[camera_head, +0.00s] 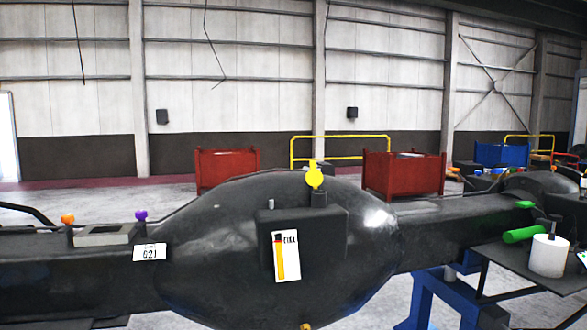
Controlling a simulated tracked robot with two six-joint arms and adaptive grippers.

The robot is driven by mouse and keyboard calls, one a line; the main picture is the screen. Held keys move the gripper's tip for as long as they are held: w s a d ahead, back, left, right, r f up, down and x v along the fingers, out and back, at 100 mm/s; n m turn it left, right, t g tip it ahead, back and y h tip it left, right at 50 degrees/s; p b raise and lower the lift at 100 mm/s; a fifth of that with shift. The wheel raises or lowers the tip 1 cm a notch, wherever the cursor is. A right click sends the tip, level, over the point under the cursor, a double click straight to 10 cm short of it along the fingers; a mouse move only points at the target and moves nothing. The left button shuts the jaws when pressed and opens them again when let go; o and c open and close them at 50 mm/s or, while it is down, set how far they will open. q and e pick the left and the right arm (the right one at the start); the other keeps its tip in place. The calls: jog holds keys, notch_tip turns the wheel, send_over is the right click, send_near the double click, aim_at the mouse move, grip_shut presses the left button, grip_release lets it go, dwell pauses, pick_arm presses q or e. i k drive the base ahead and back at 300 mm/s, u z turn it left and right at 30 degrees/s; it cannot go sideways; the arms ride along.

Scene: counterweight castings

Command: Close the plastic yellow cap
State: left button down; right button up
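The yellow cap (314,177) is a small round disc facing me, with a narrow yellow piece just above it. It sits at the top of a dark block on the front of the large black rounded casting (215,240). It is too small to tell how far it stands open or shut. A white tag (286,257) with a yellow bar hangs on the block below it. Neither of my grippers is in view.
An orange knob (68,219) and a purple knob (140,215) stand on the casting's left arm. At right, a dark table (500,259) holds a white cylinder (549,256) and a green cylinder (524,234). Red bins (404,175) and yellow railings stand behind.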

aim_at(314, 178)
jog(key=z, duration=0.1)
jog(key=i, duration=0.95)
jog(key=u, duration=0.05)
